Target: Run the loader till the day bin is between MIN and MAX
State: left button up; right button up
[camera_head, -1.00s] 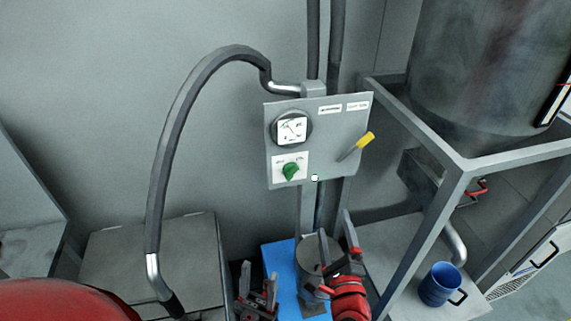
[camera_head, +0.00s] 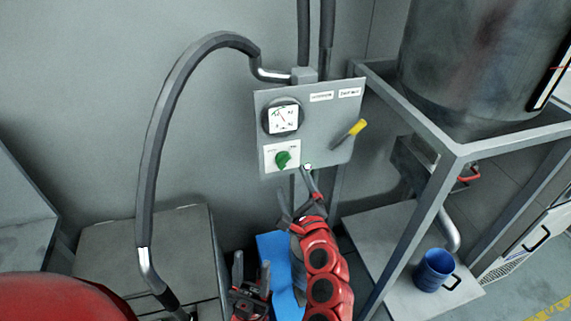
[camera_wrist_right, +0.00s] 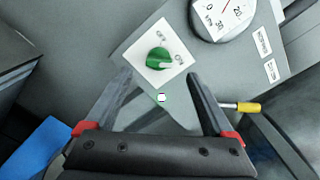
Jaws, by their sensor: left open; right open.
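The loader's control panel (camera_head: 325,103) hangs on a post against the wall. It carries a round gauge (camera_head: 283,119), a green rotary knob (camera_head: 283,159) on a white plate, a yellow-tipped lever (camera_head: 356,128) and a small white lamp (camera_head: 307,167) at the lower edge. My right gripper (camera_head: 297,197) is open below the panel. In the right wrist view the green knob (camera_wrist_right: 159,59) lies beyond and between its open fingers (camera_wrist_right: 158,82), untouched. My left gripper (camera_head: 252,272) is open, low beside a blue surface. The large grey bin (camera_head: 470,70) stands at right; its level marks are not readable.
A grey frame (camera_head: 450,165) holds the bin. A blue mug (camera_head: 434,270) stands on the shelf below. A bent hose (camera_head: 160,150) arches left of the panel. A red rounded object (camera_head: 65,300) fills the lower left.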

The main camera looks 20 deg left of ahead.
aim_at(285, 164)
jog(key=p+x, duration=0.1)
jog(key=x, duration=0.5)
jog(key=shift+w+a+f+p, duration=0.1)
jog(key=shift+w+a+p, duration=0.25)
jog(key=shift+w, duration=0.2)
jog(key=c, duration=1.4)
